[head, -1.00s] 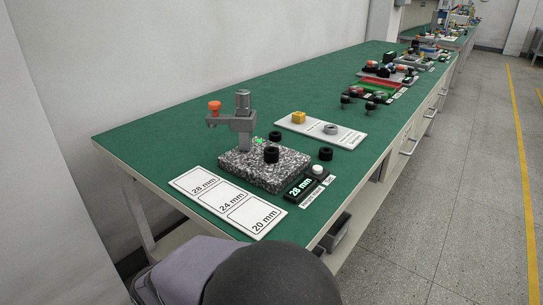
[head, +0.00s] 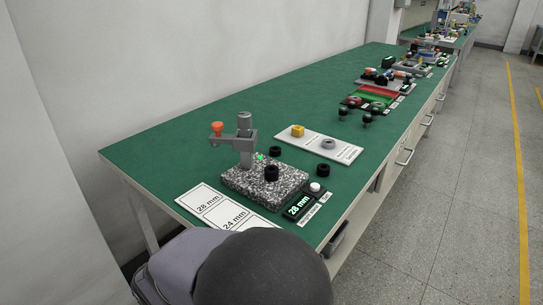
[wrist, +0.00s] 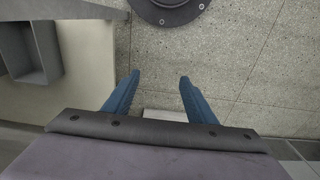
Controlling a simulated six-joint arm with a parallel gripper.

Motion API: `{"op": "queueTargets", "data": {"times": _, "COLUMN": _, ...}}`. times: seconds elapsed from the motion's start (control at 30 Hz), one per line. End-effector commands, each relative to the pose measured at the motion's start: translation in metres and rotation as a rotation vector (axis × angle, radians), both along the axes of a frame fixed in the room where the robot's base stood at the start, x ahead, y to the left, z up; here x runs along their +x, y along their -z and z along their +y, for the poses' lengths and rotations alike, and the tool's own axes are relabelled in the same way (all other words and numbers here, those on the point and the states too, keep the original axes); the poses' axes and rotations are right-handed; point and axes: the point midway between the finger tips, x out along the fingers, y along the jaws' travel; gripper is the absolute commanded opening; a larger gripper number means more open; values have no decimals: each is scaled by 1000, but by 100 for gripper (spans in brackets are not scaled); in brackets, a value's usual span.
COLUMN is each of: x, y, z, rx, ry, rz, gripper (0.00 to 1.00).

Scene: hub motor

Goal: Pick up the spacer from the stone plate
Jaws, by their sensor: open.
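The speckled stone plate (head: 245,183) lies on the green bench in the head view, with a grey gauge stand (head: 245,145) on it. A black spacer (head: 272,174) stands on the plate, right of the stand. Two similar black spacers lie off the plate on the green top, one behind it (head: 275,151) and one to its right (head: 322,170). My gripper (wrist: 158,88) shows in the wrist view with two blue fingers spread apart and nothing between them. It is over the floor beside the bench, away from the plate. The head view does not show the fingers.
A display (head: 298,206) reading 28 mm stands at the plate's front right. A white card (head: 222,212) with size fields lies in front, partly hidden by my arm. A white board (head: 318,146) holds a yellow block and grey ring. An open grey bin (wrist: 30,50) shows at the wrist view's left.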

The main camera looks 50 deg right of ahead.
Motion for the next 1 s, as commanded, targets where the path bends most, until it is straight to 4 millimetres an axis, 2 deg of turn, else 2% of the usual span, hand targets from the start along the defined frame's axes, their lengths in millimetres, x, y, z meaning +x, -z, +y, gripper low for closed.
{"op": "queueTargets", "data": {"times": 0.03, "x": 2, "y": -31, "z": 0, "rx": 0, "ry": 0, "rz": -6, "gripper": 51}}
{"op": "queueTargets", "data": {"times": 0.67, "x": 39, "y": -202, "z": -6, "rx": -1, "ry": 21, "rz": -106, "gripper": 51}}
{"op": "queueTargets", "data": {"times": 0.87, "x": 58, "y": -254, "z": -19, "rx": -4, "ry": 63, "rz": -128, "gripper": 51}}
{"op": "queueTargets", "data": {"times": 1.0, "x": 77, "y": -287, "z": -40, "rx": -9, "ry": 124, "rz": -132, "gripper": 51}}
